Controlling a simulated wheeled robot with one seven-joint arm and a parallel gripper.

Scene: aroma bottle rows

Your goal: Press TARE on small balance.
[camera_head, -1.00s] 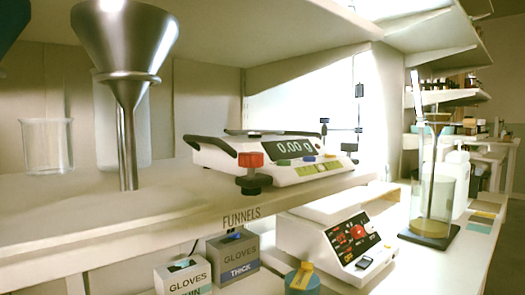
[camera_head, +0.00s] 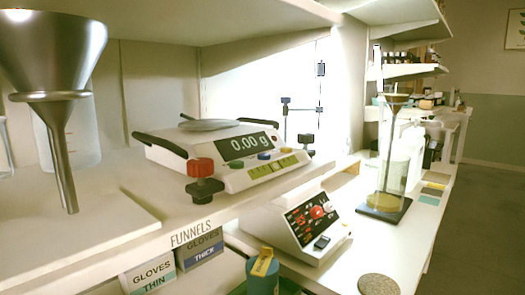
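A white balance (camera_head: 238,165) with a round metal pan (camera_head: 205,125) stands on the upper shelf. Its dark display (camera_head: 248,145) reads 0.00 g. Below the display are several small coloured buttons, one blue (camera_head: 264,156) and one green (camera_head: 237,164), and a yellow-green strip (camera_head: 274,166). The button labels are too small to read. A red and black knob (camera_head: 202,178) is at its near front corner. A second white device (camera_head: 297,225) with a dark panel of red lights stands on the lower bench. My gripper is not in view.
A metal funnel (camera_head: 50,60) hangs at the left. Glove boxes (camera_head: 148,276), a teal container with a yellow top (camera_head: 263,270) and a round speckled disc (camera_head: 379,285) are low down. A glass cylinder (camera_head: 388,160) stands at the right on the bench. Open floor (camera_head: 480,230) lies at the far right.

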